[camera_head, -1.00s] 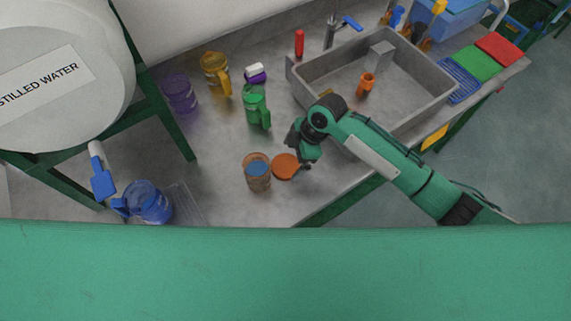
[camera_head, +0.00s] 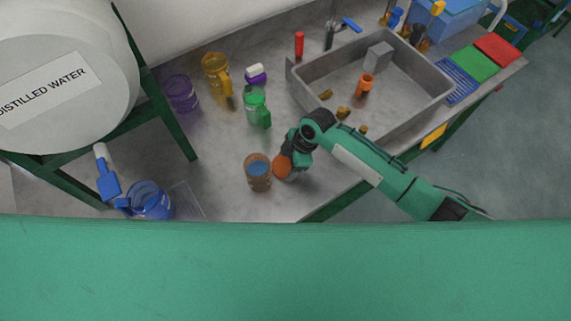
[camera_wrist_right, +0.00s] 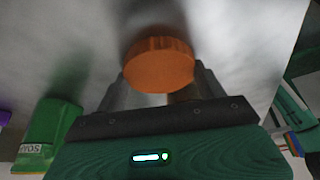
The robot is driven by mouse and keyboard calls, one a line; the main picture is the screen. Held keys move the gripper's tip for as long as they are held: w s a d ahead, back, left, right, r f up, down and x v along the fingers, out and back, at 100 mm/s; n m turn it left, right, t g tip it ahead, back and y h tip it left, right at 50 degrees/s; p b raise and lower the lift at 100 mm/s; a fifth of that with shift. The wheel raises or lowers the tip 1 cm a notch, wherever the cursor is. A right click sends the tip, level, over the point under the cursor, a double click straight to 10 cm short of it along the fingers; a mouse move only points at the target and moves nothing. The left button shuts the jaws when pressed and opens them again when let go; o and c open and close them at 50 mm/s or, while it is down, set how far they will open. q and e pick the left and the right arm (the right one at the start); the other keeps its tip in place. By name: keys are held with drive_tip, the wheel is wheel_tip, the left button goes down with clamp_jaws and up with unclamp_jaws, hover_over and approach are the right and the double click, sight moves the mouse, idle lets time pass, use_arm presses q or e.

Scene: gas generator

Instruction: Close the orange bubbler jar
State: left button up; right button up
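The orange bubbler jar (camera_head: 258,178) stands open on the counter in the head view, with an orange rim and blue liquid inside. Its orange lid (camera_head: 282,167) is just to the right of the jar, apart from its mouth and tilted. My right gripper (camera_head: 291,157) is at the lid. In the right wrist view the lid (camera_wrist_right: 158,66) sits between the two fingers (camera_wrist_right: 160,92), which close on its sides, and a shadow on the counter suggests it is raised. The jar is not visible in the wrist view. My left gripper is not in view.
The grey sink (camera_head: 440,92) lies to the right. A blue jar (camera_head: 151,201) stands at left, near the distilled water tank (camera_head: 60,110).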

sight(288, 165)
drive_tip(key=shift+c, duration=1.1)
drive_tip(key=shift+r, duration=0.15)
use_arm(q)
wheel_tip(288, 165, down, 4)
drive_tip(key=b, duration=0.3)
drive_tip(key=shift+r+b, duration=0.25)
drive_tip(key=shift+b, duration=0.05)
use_arm(e)
wheel_tip(288, 165, up, 20)
drive_tip(key=w+d+r+m+t+h, duration=0.1)
drive_tip(key=w+d+m+t+h, duration=0.1)
drive_tip(key=d+m, duration=0.8)
drive_tip(key=w+d+r+m+t+h, duration=0.1)
drive_tip(key=w+d+m+t+h, duration=0.1)
drive_tip(key=d+m, duration=0.8)
drive_tip(key=shift+w+d+r+t, duration=0.35)
drive_tip(key=shift+w+d+t, duration=0.25)
drive_tip(key=shift+w, duration=0.55)
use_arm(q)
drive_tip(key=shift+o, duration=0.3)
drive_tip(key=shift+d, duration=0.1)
